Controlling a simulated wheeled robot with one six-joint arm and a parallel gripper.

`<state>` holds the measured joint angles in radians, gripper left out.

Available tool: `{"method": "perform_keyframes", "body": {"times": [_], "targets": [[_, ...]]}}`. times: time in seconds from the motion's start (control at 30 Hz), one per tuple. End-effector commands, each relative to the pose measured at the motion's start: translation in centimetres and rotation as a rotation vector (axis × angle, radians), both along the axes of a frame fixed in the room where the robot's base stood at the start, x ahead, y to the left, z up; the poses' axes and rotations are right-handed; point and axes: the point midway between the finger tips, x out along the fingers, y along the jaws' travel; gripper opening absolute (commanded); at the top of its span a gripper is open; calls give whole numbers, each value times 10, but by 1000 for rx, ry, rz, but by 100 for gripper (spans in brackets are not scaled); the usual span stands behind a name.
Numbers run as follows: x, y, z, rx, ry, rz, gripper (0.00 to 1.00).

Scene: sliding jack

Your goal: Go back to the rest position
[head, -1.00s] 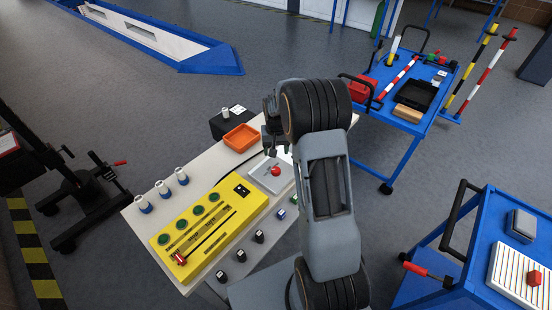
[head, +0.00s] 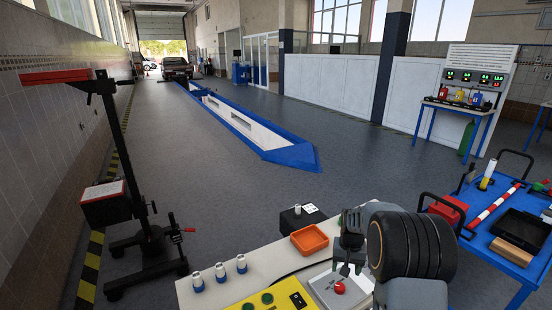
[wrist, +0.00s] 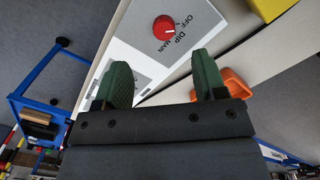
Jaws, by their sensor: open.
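My gripper (head: 350,252) hangs above the work table in the head view, beside the orange tray. In the wrist view my gripper (wrist: 160,78) has its two green fingers spread apart, with nothing between them. Ahead of the fingers lies a white and grey panel with a red rotary knob (wrist: 164,27), marked OFF, DIP and MAIN. The same red knob (head: 339,287) shows below my gripper in the head view. My gripper is apart from the knob.
An orange tray (head: 309,239) and a black box (head: 301,219) lie at the table's back. A blue cart (head: 515,258) stands right. A jack stand (head: 140,225) stands left. Open floor lies beyond.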

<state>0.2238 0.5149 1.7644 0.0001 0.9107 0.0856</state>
Motion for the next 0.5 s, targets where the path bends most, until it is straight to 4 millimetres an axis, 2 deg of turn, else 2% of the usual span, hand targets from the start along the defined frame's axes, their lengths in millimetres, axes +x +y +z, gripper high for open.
{"method": "perform_keyframes", "body": {"times": [0.03,0.17,0.3,0.5], "targets": [[-15,4,3,4,15,12,65],[-54,24,30,4,4,67,65],[-101,49,66,-6,-47,135,65],[-161,78,102,-25,-156,223,65]]}}
